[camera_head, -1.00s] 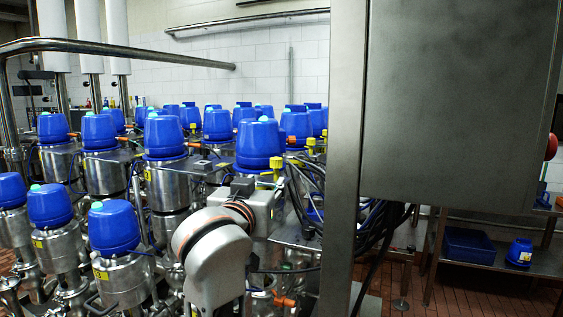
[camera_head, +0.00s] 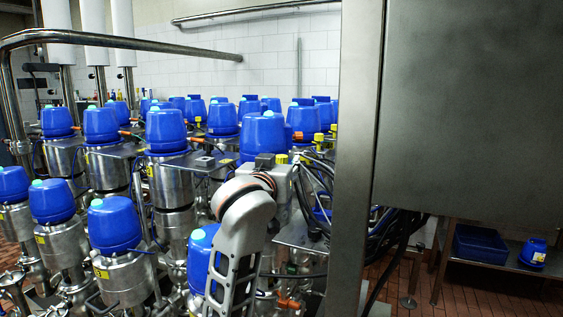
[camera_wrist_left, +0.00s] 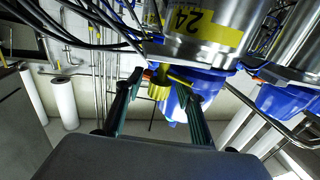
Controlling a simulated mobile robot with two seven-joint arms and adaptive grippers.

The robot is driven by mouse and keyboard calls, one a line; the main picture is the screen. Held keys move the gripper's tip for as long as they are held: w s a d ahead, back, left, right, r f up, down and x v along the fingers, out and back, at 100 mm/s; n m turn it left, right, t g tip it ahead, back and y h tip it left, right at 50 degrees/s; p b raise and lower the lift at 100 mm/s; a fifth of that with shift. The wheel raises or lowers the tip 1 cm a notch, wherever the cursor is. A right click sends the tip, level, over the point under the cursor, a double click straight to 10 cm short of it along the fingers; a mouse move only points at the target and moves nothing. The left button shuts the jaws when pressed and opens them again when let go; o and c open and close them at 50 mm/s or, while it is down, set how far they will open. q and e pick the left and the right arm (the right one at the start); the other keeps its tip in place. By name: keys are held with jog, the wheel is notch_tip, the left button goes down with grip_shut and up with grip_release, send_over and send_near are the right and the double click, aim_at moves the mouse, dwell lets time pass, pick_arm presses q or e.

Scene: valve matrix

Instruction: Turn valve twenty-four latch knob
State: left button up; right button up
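Valve twenty-four shows in the left wrist view as a steel body (camera_wrist_left: 205,40) with a yellow "24" label, upside down, and a blue cap (camera_wrist_left: 205,82). A yellow latch knob (camera_wrist_left: 158,90) sits beside the cap. My left gripper (camera_wrist_left: 157,80) is open, with one dark finger on each side of the knob; contact is not clear. In the head view my left gripper (camera_head: 268,160) is mostly hidden behind its wrist, close to a large blue cap (camera_head: 263,136) and a yellow knob (camera_head: 281,158). My right gripper is in neither view.
Several blue-capped steel valves (camera_head: 114,226) crowd the left and middle. A steel post (camera_head: 352,160) and a large grey cabinet (camera_head: 475,110) stand on the right. Dark cables (camera_head: 310,180) hang near the gripper. A low shelf (camera_head: 500,262) holds blue items.

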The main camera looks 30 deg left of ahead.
pick_arm(q)
jog(key=shift+w, duration=0.1)
grip_shut()
